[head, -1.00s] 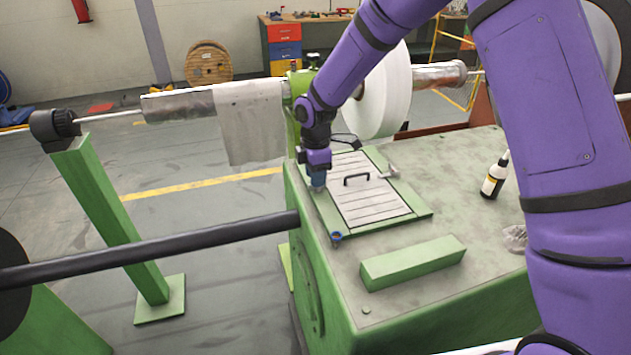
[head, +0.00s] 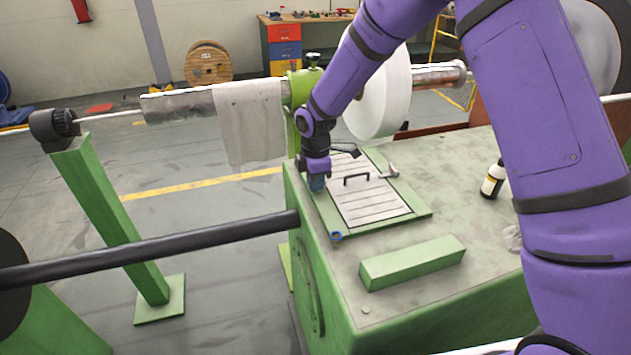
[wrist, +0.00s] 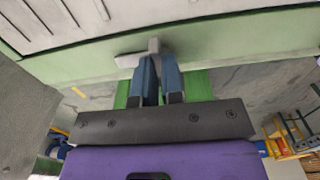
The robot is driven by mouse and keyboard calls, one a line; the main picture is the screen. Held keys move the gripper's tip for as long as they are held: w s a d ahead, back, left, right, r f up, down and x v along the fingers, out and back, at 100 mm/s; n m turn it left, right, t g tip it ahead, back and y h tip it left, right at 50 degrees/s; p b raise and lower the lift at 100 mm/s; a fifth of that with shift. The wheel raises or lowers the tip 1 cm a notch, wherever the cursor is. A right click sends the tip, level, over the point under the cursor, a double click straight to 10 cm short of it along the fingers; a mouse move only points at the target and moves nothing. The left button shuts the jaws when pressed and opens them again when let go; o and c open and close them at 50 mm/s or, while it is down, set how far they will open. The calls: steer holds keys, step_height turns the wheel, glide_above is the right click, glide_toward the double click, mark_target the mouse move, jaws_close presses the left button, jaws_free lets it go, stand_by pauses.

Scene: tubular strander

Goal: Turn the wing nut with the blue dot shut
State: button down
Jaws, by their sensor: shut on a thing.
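A hatch cover (head: 375,205) with slats and a black handle lies in a green frame on the green machine top. My gripper (head: 316,184) points down at the frame's left edge. In the wrist view its two blue fingers (wrist: 160,92) are shut on a pale grey wing nut (wrist: 140,57), one wing sticking out to the left. No blue dot shows on this nut; the fingers hide part of it. A small blue-marked fitting (head: 336,237) sits at the frame's front corner, apart from my gripper. A grey wing nut (head: 388,172) sits on the frame's right side.
A green block (head: 412,263) lies in front of the hatch, and a white bottle (head: 493,180) stands to its right. A dark bar (head: 150,245) runs to the machine's left side. A white reel (head: 383,95) stands behind the hatch.

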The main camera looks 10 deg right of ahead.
steer(key=shift+m, duration=0.3)
steer(key=m, duration=0.3)
steer(key=shift+w+m, duration=0.1)
steer(key=shift+m, duration=0.2)
steer(key=m, duration=0.4)
steer(key=shift+w+m, duration=0.1)
steer(key=shift+m, duration=0.2)
steer(key=m, duration=0.4)
steer(key=shift+d, duration=0.1)
steer(key=shift+w+d+m, duration=0.1)
steer(key=shift+m, duration=2.4)
steer(key=c, duration=1.2)
jaws_free()
steer(key=shift+c, duration=0.2)
steer(key=shift+r, duration=0.1)
